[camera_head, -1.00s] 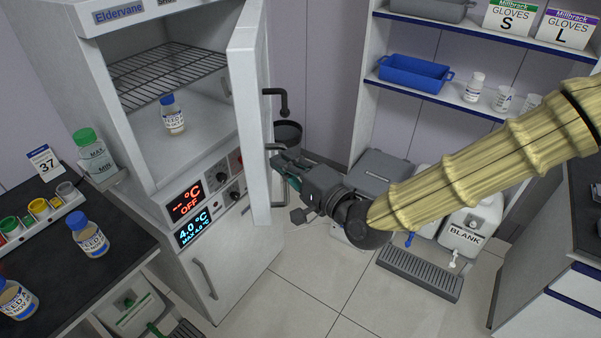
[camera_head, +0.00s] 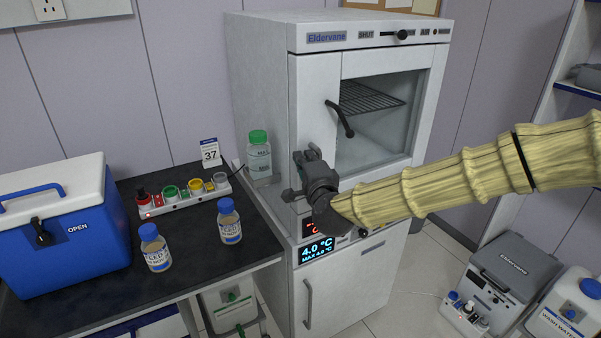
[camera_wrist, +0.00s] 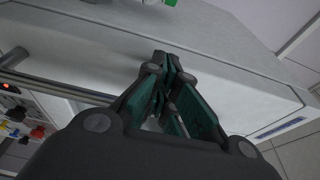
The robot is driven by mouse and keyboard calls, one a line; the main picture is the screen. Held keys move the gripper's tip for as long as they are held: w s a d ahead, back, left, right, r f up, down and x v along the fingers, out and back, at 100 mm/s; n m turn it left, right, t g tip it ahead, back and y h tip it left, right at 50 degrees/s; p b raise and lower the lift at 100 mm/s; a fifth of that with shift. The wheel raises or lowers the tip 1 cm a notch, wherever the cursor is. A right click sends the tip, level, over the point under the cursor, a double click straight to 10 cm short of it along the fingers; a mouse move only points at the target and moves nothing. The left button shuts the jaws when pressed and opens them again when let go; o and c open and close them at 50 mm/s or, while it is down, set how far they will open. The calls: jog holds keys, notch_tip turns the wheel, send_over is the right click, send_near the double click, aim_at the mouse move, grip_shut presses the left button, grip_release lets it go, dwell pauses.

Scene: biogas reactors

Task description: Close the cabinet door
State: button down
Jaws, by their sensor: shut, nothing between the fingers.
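The white Eldervane cabinet (camera_head: 262,95) stands in the middle of the head view. Its upper door (camera_head: 314,90), with a window and a dark handle (camera_head: 340,118), lies across the front and looks flush or nearly so. I cannot tell whether it is latched. A wire shelf (camera_head: 368,98) shows through the window. My gripper (camera_head: 308,157) is shut and empty in front of the door's lower left part, below the handle. In the wrist view my fingers (camera_wrist: 162,62) are close to a pale cabinet surface (camera_wrist: 215,65); contact is unclear. My arm hides the door's lower edge.
A black bench (camera_head: 190,255) at left carries a blue cooler box (camera_head: 65,235), two blue-capped bottles (camera_head: 155,248) and a rack of coloured caps (camera_head: 185,192). A green-capped bottle (camera_head: 259,155) stands beside the cabinet. Grey equipment (camera_head: 500,285) is at lower right. Floor between is clear.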

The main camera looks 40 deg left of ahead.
jog(key=shift+w+a+r, duration=0.2)
jog(key=shift+a+r, duration=0.1)
jog(key=shift+a, duration=0.25)
jog(key=shift+r, duration=0.1)
jog(key=shift+s+d, duration=0.1)
jog(key=shift+s, duration=0.05)
